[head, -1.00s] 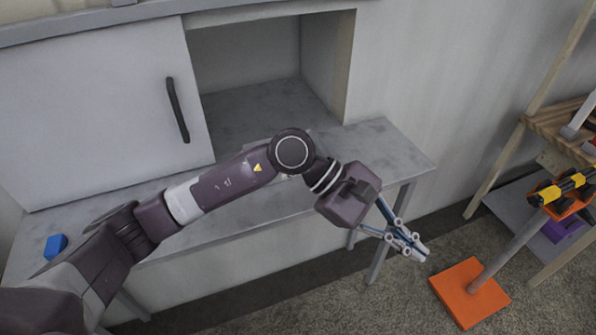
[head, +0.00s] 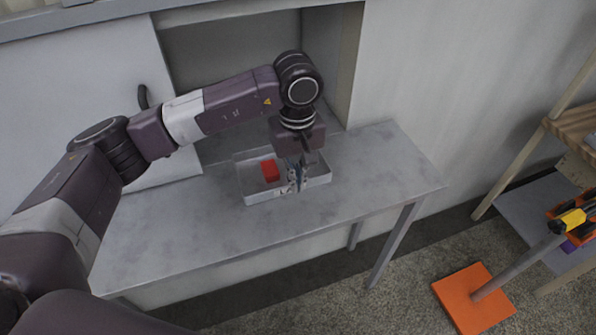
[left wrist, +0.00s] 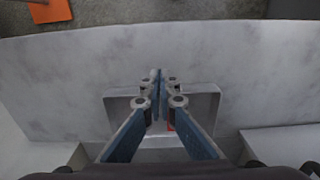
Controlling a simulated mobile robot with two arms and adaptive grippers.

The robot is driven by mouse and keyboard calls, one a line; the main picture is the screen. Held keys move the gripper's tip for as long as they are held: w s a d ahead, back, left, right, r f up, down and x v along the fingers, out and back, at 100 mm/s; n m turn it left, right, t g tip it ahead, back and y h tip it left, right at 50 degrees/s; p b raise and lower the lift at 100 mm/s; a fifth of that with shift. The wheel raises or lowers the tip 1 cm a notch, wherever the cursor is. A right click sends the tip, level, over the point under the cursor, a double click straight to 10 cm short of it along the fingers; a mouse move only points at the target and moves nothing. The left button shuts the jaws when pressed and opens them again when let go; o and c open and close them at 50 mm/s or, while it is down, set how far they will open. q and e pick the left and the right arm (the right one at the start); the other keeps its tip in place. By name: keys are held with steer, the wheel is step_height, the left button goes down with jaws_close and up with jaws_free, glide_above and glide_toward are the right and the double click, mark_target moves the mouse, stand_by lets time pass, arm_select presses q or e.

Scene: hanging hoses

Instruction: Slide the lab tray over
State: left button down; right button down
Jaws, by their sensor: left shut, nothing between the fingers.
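The pale grey lab tray (head: 262,195) sits on the grey table in front of the open cabinet recess. A red block (head: 270,170) lies in its left half. My left gripper (head: 296,186) points down at the right part of the tray, and its fingers overlap the tray's front wall in the head view. Its fingers are shut with nothing between them. The left wrist view shows the tray (left wrist: 213,97) around the shut fingers (left wrist: 155,78), which hide its middle and most of the red block. I cannot tell whether the fingertips touch the tray. My right gripper is not in view.
The table (head: 385,170) is bare to the right of the tray and along its front. A cabinet door with a dark handle (head: 143,96) is at the left behind my arm. An orange stand base (head: 470,300) and a wooden shelf (head: 575,130) are at the right.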

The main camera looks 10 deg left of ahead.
mark_target(292, 199)
arm_select(q)
step_height(292, 199, down, 8)
steer(key=p, duration=0.3)
steer(key=shift+w+r, duration=0.1)
steer(key=shift+r, duration=0.1)
steer(key=shift+w+a+f+p, duration=0.1)
steer(key=shift+w+a+p, duration=0.2)
steer(key=shift+w, duration=0.15)
steer(key=shift+w+a+f+p, duration=0.1)
steer(key=shift+w+a+p, duration=0.2)
steer(key=shift+w, duration=0.15)
steer(key=shift+w+a+p, duration=0.3)
steer(key=shift+w+a, duration=0.05)
steer(key=shift+w, duration=0.1)
steer(key=shift+w+a+f, duration=0.15)
steer(key=shift+w, duration=0.2)
